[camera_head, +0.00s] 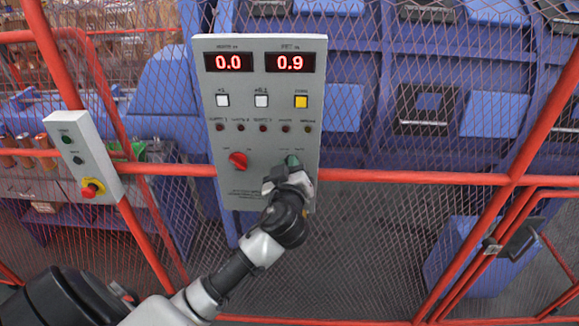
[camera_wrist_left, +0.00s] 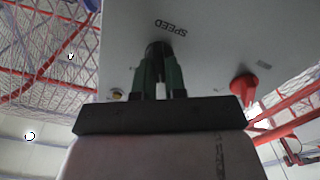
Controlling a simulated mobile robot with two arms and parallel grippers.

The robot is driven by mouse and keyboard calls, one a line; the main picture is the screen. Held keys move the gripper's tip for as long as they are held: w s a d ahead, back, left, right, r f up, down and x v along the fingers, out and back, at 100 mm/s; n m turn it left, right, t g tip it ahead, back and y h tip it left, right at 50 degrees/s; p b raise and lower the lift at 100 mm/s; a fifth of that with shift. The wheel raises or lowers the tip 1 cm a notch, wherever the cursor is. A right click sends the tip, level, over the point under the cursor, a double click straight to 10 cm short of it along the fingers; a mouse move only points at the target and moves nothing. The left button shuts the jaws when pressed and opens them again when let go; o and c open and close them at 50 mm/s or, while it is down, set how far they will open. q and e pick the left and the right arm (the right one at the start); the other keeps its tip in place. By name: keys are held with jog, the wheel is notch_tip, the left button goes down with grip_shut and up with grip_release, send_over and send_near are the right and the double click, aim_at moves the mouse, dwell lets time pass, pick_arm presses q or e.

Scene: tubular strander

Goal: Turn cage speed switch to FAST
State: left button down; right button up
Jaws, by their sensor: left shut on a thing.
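The grey control panel (camera_head: 225,130) stands upright on the fence in the head view. My left gripper (camera_head: 291,170) is at its lower right, in front of the cage speed switch, and hides most of it. In the left wrist view the panel is seen from below with an upside-down SPEED label. There the dark green fingers of my left gripper (camera_wrist_left: 160,78) are shut on the dark switch knob (camera_wrist_left: 158,48). Its pointer direction and the position labels cannot be read. My right gripper is not in view.
A red knob (camera_head: 238,160) sits left of the gripper on the same panel. A small box (camera_head: 85,155) with a red stop button is at left. Red rails (camera_head: 410,178) and mesh surround the panel.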

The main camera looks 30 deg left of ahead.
pick_arm(q)
jog(key=shift+w+d+m+p, duration=0.15)
jog(key=shift+m+p, duration=0.2)
jog(key=shift+m, duration=2.45)
jog(key=shift+d+m+p, duration=0.15)
jog(key=shift+m+p, duration=0.2)
jog(key=shift+m, duration=2.45)
jog(key=c, duration=1.2)
grip_release()
